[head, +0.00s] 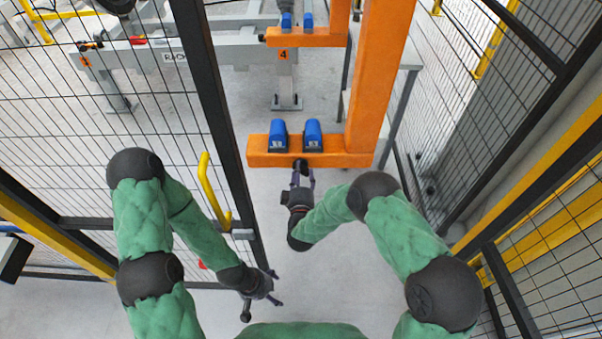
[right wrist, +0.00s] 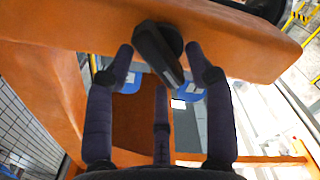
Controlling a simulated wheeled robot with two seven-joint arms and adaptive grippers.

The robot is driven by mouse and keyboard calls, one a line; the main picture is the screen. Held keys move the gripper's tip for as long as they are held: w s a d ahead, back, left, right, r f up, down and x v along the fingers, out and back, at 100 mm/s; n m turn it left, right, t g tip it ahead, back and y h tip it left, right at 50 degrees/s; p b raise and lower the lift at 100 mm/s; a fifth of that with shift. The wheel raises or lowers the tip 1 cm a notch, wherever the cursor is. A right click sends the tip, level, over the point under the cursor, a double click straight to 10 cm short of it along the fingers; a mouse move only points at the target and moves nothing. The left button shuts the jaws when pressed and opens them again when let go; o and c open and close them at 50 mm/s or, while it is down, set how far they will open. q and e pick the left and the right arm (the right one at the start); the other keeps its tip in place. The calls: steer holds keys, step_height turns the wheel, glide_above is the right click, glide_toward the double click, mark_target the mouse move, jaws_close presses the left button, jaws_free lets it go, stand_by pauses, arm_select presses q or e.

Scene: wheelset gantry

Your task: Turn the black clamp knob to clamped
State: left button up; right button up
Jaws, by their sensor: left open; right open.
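The black clamp knob (right wrist: 158,52) is on the face of an orange beam, seen close up in the right wrist view. Its bar is tilted, running from upper left to lower right. In the head view the knob (head: 300,165) is small below the beam's front. My right gripper (head: 302,178) is open at the knob, and in the right wrist view its fingers (right wrist: 162,62) stand on either side of it. I cannot tell whether they touch it. My left gripper (head: 274,287) is open and empty, low near the floor by the fence post.
The orange beam (head: 258,152) carries two blue blocks (head: 279,136) and joins an orange upright (head: 378,80). Mesh fence panels with dark posts (head: 215,100) stand on both sides. A yellow handle (head: 208,185) is on the left post. Grey floor is clear below the beam.

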steer(key=shift+w, duration=0.45)
jaws_close()
